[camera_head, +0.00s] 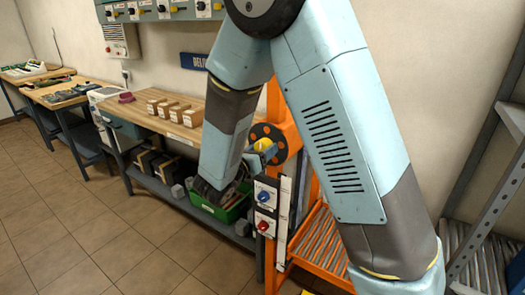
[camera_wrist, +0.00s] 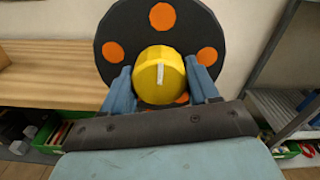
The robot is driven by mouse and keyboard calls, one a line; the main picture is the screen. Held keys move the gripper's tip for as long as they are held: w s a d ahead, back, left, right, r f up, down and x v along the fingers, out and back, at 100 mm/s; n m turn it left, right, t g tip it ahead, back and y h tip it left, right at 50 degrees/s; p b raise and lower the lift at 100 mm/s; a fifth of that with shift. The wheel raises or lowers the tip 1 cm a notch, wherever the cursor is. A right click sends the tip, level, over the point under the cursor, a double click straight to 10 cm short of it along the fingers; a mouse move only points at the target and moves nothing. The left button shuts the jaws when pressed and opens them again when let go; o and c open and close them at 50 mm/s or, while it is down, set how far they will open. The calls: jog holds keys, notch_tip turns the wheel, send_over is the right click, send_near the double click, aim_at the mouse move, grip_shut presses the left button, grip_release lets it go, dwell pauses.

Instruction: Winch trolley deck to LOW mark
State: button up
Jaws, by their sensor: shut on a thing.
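The orange winch trolley (camera_head: 275,100) stands in the middle of the head view, partly hidden by my arm. Its winch wheel (camera_wrist: 118,50), a black disc with orange spots, also shows in the head view (camera_head: 262,131). A yellow round knob (camera_wrist: 150,75) with a white line sits at the wheel. My gripper (camera_wrist: 161,82) is shut on this knob, one blue finger on each side. In the head view my gripper (camera_head: 262,151) is at the wheel. The roller deck (camera_head: 325,243) is low on the trolley, partly behind my arm. I cannot read a LOW mark; a white strip (camera_head: 283,210) runs down the post.
A panel with a blue knob (camera_head: 264,196) and a red knob (camera_head: 264,226) is below the wheel. A wooden bench (camera_head: 150,118) with wooden blocks stands left, a green crate (camera_head: 226,212) beneath. A grey rack (camera_head: 480,220) stands right. The left floor is clear.

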jog(key=o, duration=1)
jog(key=v, duration=1.3)
jog(key=shift+s+a+f, duration=0.1)
jog(key=shift+s+a, duration=0.15)
jog(key=shift+s, duration=0.05)
